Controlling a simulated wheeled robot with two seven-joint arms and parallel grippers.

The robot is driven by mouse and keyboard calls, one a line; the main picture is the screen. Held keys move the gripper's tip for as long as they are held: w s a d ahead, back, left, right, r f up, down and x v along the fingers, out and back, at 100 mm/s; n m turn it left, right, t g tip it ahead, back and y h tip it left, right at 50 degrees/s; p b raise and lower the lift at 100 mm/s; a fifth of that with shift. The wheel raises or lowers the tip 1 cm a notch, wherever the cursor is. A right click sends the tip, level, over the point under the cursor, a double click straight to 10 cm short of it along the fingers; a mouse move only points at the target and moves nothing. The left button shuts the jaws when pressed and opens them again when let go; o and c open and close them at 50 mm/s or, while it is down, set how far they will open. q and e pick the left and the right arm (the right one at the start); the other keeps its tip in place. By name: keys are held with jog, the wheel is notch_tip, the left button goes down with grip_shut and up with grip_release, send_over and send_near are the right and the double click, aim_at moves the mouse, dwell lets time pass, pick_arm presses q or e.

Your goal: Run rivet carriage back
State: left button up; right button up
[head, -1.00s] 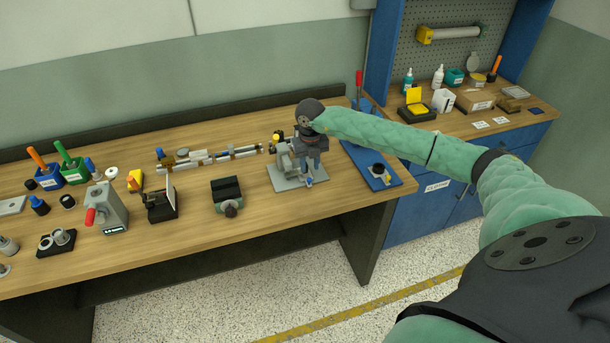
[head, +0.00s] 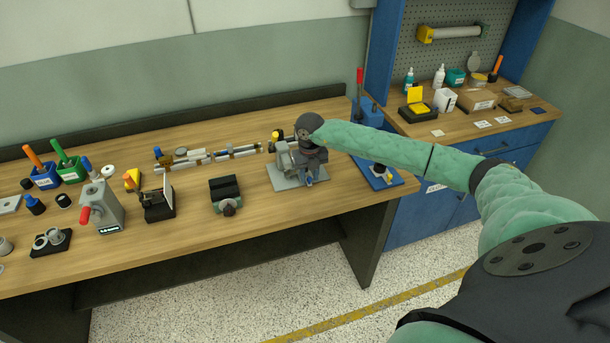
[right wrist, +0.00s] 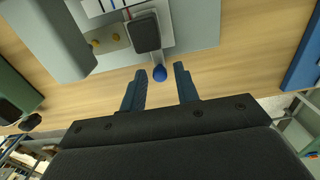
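A grey fixture on a light grey base plate (head: 283,181) stands on the wooden bench. I take the dark block (right wrist: 146,35) on it in the right wrist view to be the rivet carriage. A blue round knob (right wrist: 160,74) sits at the near end of a short light rod beside this block. My right gripper (head: 309,182) is low over the front of the fixture. In the right wrist view its two fingers (right wrist: 160,70) are open, one on each side of the knob, with gaps showing. The hand hides much of the fixture in the head view. My left gripper is not in view.
A blue stand with a red lever (head: 360,90) is close on the right. A dark cradle block (head: 225,188) stands to the left. A segmented rail (head: 207,157) lies behind. The bench between the cradle and the fixture is clear.

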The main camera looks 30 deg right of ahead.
jog(key=c, duration=0.6)
grip_shut()
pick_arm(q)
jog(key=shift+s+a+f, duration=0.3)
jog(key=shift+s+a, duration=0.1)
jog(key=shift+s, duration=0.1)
pick_arm(e)
jog(key=shift+d, duration=0.2)
jog(key=shift+s+d+b, duration=0.1)
jog(key=shift+d+b, duration=0.2)
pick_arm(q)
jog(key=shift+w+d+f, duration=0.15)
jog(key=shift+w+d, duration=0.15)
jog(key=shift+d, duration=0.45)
pick_arm(e)
jog(key=shift+s+d, duration=0.1)
jog(key=shift+d, duration=0.2)
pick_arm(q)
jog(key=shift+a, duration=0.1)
